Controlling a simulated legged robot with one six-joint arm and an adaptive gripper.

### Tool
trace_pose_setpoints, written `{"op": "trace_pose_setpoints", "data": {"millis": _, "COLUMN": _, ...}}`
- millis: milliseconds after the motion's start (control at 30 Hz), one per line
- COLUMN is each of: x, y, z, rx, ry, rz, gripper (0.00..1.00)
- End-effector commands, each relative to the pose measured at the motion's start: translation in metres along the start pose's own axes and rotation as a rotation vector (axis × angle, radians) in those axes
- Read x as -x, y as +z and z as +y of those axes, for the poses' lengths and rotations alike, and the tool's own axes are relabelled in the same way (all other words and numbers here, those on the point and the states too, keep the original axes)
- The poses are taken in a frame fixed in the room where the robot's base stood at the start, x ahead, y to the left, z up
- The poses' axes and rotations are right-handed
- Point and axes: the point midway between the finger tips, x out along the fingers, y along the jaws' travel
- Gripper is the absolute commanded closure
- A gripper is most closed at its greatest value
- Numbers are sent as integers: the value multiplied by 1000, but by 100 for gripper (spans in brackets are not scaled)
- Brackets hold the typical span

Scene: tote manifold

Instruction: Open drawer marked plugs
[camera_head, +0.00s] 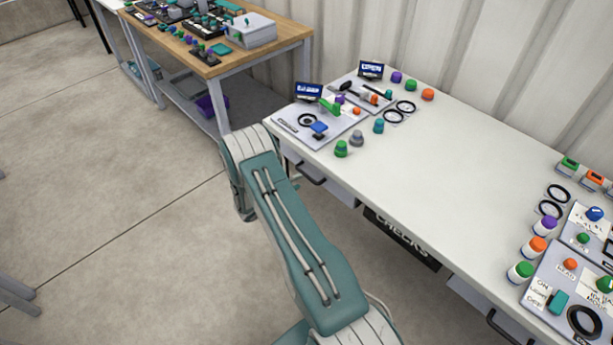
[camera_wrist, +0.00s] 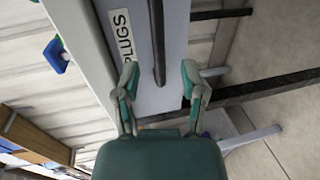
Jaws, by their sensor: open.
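The drawer marked PLUGS has a pale grey front (camera_wrist: 180,35) in the wrist view, with a white PLUGS label (camera_wrist: 123,32) and a dark bar handle (camera_wrist: 157,40). It looks shut. My gripper (camera_wrist: 160,72) is open, and its two fingers lie on either side of the handle's lower end in the picture. I cannot tell whether they touch it. In the head view, a pale drawer front (camera_head: 338,191) with a dark handle (camera_head: 308,174) shows under the white table's left end. My gripper is hidden there behind my arm.
The white table (camera_head: 430,150) carries boards, knobs and rings at its left and right ends. A CHECKS sign (camera_head: 402,238) hangs below its front edge. A wooden-topped bench (camera_head: 285,35) stands at the back left. Open floor (camera_head: 110,190) lies to the left.

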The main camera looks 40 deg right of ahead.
Motion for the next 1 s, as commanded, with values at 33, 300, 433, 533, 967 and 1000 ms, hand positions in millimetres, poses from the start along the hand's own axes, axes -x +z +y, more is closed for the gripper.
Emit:
{"op": "trace_pose_setpoints", "data": {"millis": 33, "x": -11, "y": 1, "z": 0, "rx": -1, "ry": 0, "rz": -2, "gripper": 46}}
{"op": "trace_pose_setpoints", "data": {"millis": 300, "x": -48, "y": 0, "z": 0, "rx": 1, "ry": 0, "rz": -1, "gripper": 46}}
{"op": "trace_pose_setpoints", "data": {"millis": 433, "x": -54, "y": 0, "z": 0, "rx": 1, "ry": 0, "rz": 0, "gripper": 46}}
{"op": "trace_pose_setpoints", "data": {"millis": 533, "x": -55, "y": 0, "z": 0, "rx": 1, "ry": 0, "rz": 1, "gripper": 46}}
{"op": "trace_pose_setpoints", "data": {"millis": 967, "x": -54, "y": 0, "z": -1, "rx": 2, "ry": -2, "rz": 1, "gripper": 100}}
{"op": "trace_pose_setpoints", "data": {"millis": 1000, "x": -54, "y": 0, "z": -1, "rx": 2, "ry": -2, "rz": 1, "gripper": 100}}
